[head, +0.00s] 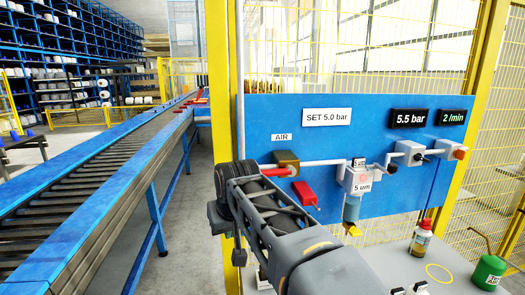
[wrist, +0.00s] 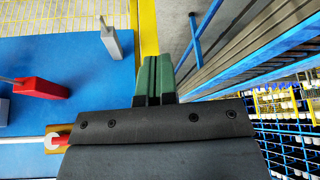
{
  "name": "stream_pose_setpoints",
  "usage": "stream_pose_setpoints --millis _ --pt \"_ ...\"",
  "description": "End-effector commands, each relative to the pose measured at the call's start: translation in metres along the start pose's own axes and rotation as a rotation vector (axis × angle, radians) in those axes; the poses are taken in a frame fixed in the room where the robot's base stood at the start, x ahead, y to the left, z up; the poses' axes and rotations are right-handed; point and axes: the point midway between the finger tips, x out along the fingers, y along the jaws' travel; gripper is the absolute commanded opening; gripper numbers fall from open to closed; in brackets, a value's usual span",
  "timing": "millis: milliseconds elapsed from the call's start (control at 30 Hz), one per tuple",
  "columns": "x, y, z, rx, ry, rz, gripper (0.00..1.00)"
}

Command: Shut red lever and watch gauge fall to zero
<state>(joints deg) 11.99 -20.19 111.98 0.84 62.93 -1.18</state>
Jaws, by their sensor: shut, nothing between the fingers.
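A red lever (head: 276,172) shows beside the brass valve (head: 288,158) on the blue panel and lies roughly along the white pipe. My arm hides part of that area. In the wrist view a little red shows at the brass valve (wrist: 64,132), partly behind my gripper body. The pressure display (head: 410,118) reads 5.5 bar. My gripper (wrist: 155,62) has its green fingers together and empty. They are to the side of the valve, near the yellow post, and hold nothing. In the head view the fingers cannot be made out.
A red block (head: 305,195) with a thin rod sits below the pipe; it also shows in the wrist view (wrist: 42,88). A grey piece (wrist: 118,44) stands out from the panel. A yellow post (head: 222,90) and a conveyor (head: 90,190) are to the left. Bottles stand at lower right.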

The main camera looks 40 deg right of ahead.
Motion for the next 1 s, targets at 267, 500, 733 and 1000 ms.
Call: stream_pose_setpoints --millis 267,500,733,1000 --pt "-0.117 0.077 -0.116 0.15 0.094 0.083 0.0" --pt "-0.164 0.116 -0.15 0.211 0.137 0.124 0.0" --pt "-0.173 0.124 -0.155 0.224 0.146 0.133 0.0" --pt "-0.173 0.124 -0.155 0.223 0.147 0.133 0.0"
